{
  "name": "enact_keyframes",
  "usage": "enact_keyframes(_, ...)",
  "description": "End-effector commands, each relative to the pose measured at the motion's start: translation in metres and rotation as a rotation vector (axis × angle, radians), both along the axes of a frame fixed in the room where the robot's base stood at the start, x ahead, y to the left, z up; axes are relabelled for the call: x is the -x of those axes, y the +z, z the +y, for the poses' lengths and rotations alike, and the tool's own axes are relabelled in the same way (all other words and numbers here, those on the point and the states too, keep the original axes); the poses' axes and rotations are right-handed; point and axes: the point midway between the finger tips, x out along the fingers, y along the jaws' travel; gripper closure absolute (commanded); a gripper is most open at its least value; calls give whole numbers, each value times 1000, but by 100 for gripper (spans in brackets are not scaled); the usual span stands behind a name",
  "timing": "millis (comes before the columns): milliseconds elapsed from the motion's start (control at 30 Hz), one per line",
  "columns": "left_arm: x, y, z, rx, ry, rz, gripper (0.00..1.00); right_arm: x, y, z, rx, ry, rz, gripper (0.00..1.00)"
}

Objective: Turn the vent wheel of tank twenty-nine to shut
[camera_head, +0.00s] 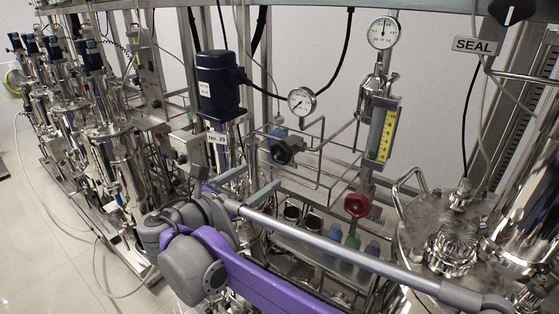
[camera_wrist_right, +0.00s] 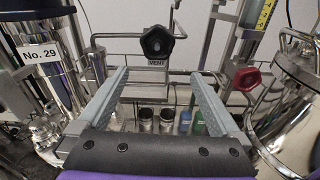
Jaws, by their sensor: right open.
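The vent wheel is a black lobed knob (camera_head: 282,150) on the skid, right of the tank with the "No. 29" label (camera_head: 218,138). In the right wrist view the wheel (camera_wrist_right: 157,42) stands upright just beyond the fingertips, above a "VENT" plate (camera_wrist_right: 157,63). My right gripper (camera_head: 243,187) is open and empty, below and left of the wheel in the head view. In the right wrist view its two grey fingers (camera_wrist_right: 156,74) reach toward the wheel, wide apart and not around it. The head view does not show my left gripper.
A red knob (camera_head: 357,205) stands to the right, below a yellow-scaled level gauge (camera_head: 383,135). Metal guard rails (camera_head: 318,182) and a dial gauge (camera_head: 302,101) are close to the wheel. A "SEAL" selector (camera_head: 478,45) is at top right. Bottles (camera_wrist_right: 185,122) stand below.

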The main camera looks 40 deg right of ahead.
Motion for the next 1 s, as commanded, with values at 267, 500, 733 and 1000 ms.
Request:
enact_keyframes(267,0,-1,0,0,0,0,50,-12,15,-14,79,-4,38,0)
enact_keyframes(500,0,1,0,0,0,0,50,-25,14,-58,77,-5,36,0)
enact_keyframes(733,0,2,0,0,0,-1,50,-35,14,-90,76,-2,35,0)
enact_keyframes(1000,0,2,0,0,0,-1,50,-38,14,-100,75,1,36,0)
